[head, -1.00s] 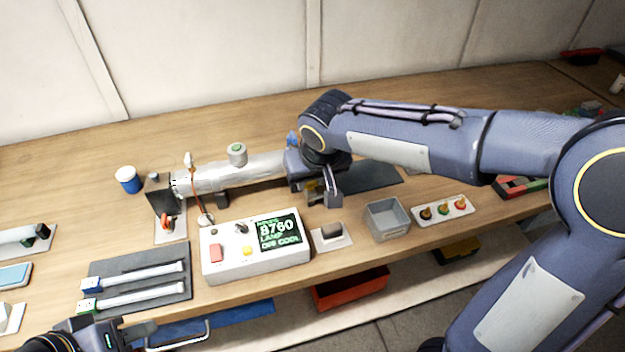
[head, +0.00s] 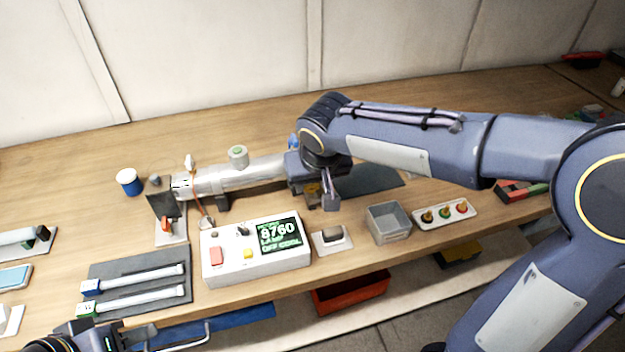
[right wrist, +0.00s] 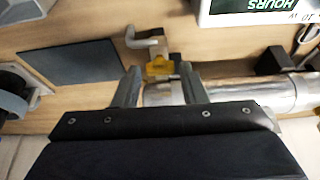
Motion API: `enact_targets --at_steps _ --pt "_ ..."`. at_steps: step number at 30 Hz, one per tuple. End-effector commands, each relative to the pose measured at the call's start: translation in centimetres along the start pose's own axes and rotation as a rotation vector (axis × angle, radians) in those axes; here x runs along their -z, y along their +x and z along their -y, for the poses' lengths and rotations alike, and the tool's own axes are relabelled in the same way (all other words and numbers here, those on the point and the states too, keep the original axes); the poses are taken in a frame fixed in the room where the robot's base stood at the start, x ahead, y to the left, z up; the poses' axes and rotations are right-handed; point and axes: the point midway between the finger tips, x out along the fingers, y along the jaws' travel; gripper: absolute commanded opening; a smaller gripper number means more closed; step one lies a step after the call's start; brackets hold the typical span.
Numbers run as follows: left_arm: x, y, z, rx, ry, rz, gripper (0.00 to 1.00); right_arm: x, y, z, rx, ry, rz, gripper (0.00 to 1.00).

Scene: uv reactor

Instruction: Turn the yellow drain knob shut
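The yellow drain knob (right wrist: 159,68) shows in the right wrist view beside the end of the shiny reactor tube (right wrist: 225,92), near a bent metal pipe (right wrist: 142,41). My right gripper (right wrist: 160,84) is open, with its two fingers apart and the knob showing in the gap between them, near the fingertips. I see no clear contact with the knob. In the head view my right gripper (head: 323,197) is at the right end of the tube (head: 235,175) and largely hides the knob. My left gripper (head: 105,337) is at the bottom left, partly cut off, away from the tube.
A white control box (head: 255,248) with a green display stands in front of the tube. A grey bin (head: 389,222) and a tray of coloured knobs (head: 445,213) lie to the right. A dark mat (head: 135,262) with two lamp tubes lies front left.

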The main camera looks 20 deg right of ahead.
Motion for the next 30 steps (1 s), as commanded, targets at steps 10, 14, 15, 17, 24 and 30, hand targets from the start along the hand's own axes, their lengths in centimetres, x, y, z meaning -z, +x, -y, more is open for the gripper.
enact_targets --at_steps 10,14,15,17,24,30 --pt "0.1 -0.2 -0.1 0.000 0.000 0.000 0.36 0.1 -5.2 0.0 0.003 0.001 -0.006 0.38" --pt "0.1 -0.3 -0.1 0.000 0.000 0.000 0.36 0.1 -6.9 0.1 0.003 0.000 -0.004 0.38" --pt "0.1 -0.3 -0.1 0.000 0.000 0.000 0.36 0.1 -7.2 0.1 0.002 0.000 -0.004 0.38" --pt "0.2 -0.3 -0.1 0.000 0.000 0.000 0.36 0.1 -7.6 0.1 0.002 0.000 -0.003 0.38" --pt "0.2 -0.3 -0.1 0.000 0.000 0.000 0.36 0.0 -7.8 0.0 0.001 0.000 -0.001 0.38" --pt "0.2 -0.3 -0.1 0.000 0.000 0.000 0.36 0.0 -7.7 0.0 0.001 0.000 -0.001 0.38"
